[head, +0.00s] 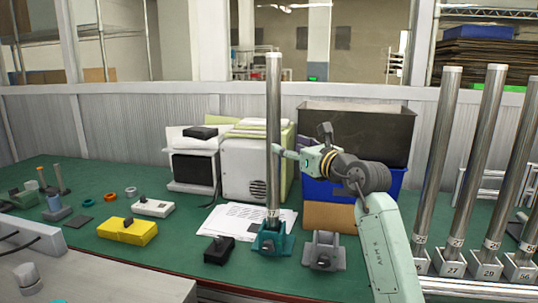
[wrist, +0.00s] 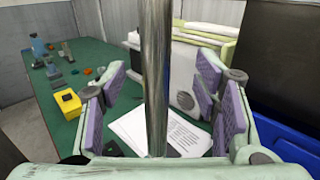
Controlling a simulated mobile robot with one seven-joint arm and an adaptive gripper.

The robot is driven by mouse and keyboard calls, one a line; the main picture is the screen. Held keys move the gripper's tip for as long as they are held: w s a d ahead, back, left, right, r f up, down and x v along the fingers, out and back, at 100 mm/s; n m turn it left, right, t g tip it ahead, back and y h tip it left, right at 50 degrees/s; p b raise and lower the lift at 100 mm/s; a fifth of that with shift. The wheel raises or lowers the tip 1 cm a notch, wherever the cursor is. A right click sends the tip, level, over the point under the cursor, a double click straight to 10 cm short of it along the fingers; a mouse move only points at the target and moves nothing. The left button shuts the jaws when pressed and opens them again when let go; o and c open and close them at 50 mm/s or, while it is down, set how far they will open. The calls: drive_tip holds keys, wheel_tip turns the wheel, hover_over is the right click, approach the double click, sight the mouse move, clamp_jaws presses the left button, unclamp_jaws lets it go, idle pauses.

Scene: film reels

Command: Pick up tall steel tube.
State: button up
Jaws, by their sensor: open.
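A tall steel tube (head: 273,120) stands upright in a teal holder (head: 271,240) on the green bench. In the wrist view the tube (wrist: 156,70) runs from top to bottom between my fingers. My gripper (head: 284,151) is at about the tube's mid-height, coming from the right. In the wrist view my gripper (wrist: 160,98) is open, with a purple pad on each side of the tube. I see gaps between the pads and the tube, and nothing is gripped. The tube's foot is hidden in the wrist view.
Several similar tubes (head: 436,165) lean in numbered holders at the right. An empty grey holder (head: 324,251) stands right of the teal one. Behind are a blue crate (head: 318,188) and a pale box-shaped device (head: 245,168). A yellow box (head: 128,231) lies on the left.

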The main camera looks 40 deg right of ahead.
sight(277, 138)
drive_tip(key=w, duration=0.3)
drive_tip(key=shift+r+p, duration=0.1)
drive_tip(key=shift+p, duration=0.25)
drive_tip(key=w+p, duration=0.1)
drive_tip(key=w, duration=0.1)
drive_tip(key=w+r+p, duration=0.1)
drive_tip(key=w, duration=0.1)
drive_tip(key=shift+w+p, duration=0.15)
drive_tip(key=shift+p, duration=0.15)
drive_tip(key=shift+w+f, duration=0.2)
drive_tip(key=shift+w, duration=0.2)
clamp_jaws()
drive_tip(key=shift+s+r, duration=0.1)
